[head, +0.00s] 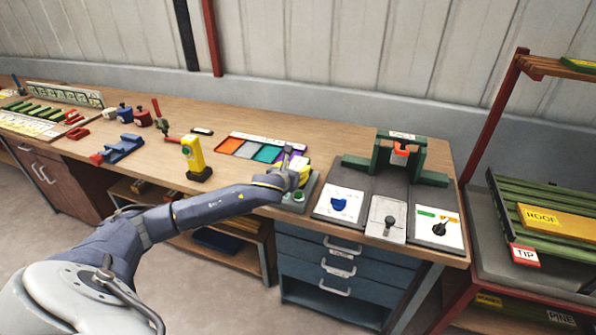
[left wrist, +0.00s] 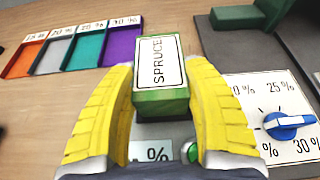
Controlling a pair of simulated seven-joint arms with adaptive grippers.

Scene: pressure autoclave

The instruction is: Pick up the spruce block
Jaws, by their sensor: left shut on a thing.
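The spruce block (left wrist: 160,62) is green with a white label reading SPRUCE, in the upper middle of the left wrist view. My left gripper (left wrist: 160,85) has its yellow fingers on both sides of it and is shut on it. In the head view my left gripper (head: 290,177) is over the front edge of the bench, by a small grey device with a green button. The gripper hides most of the block there. I cannot tell whether the block is clear of the surface under it. My right gripper is not in view.
A grey device with a percent display (left wrist: 155,152) lies below the block. Coloured trays (head: 262,150) lie behind the gripper. A yellow meter (head: 195,160) stands to the left. A green press frame (head: 400,152) and dial panels (head: 437,228) are to the right.

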